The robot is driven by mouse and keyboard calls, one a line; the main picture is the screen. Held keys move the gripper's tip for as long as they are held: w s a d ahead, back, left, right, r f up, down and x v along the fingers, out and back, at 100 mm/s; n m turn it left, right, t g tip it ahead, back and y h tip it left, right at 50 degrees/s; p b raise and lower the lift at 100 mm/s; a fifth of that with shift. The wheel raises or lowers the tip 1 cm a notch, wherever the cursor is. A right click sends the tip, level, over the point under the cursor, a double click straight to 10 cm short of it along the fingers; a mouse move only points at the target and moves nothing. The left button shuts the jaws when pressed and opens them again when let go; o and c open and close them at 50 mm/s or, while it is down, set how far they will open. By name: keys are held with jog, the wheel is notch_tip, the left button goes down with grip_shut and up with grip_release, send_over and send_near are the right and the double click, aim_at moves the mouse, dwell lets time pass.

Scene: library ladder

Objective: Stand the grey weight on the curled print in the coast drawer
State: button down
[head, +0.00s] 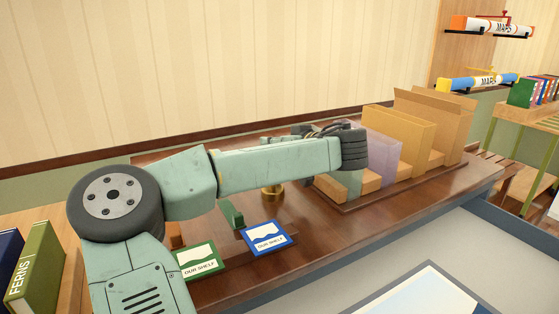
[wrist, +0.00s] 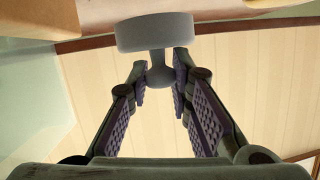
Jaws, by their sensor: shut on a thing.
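The grey weight (wrist: 155,32), a wide disc with a narrower neck and knob, shows in the wrist view. My gripper (wrist: 160,78) is shut on its narrow part, with the disc beyond the fingertips. In the head view my arm reaches right over the dark wooden top, and the gripper is mostly hidden behind the wrist; the weight does not show there. An open grey drawer (head: 390,245) fills the lower right of the head view. A print (head: 435,295) in pale blue and white with a dark border lies in it, cut off by the frame; its curl cannot be told.
Upright boxes and sleeves (head: 400,130) stand in a rack behind my wrist. A green card (head: 197,260), a blue card (head: 265,238) and a brass piece (head: 272,193) are on the wooden top (head: 330,237). Books (head: 38,270) stand at left. The drawer's near left area looks clear.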

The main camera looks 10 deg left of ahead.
jog(key=shift+f, duration=2)
jog(key=shift+f, duration=0.2)
jog(key=c, duration=1.7)
grip_release()
jog(key=shift+r, duration=0.1)
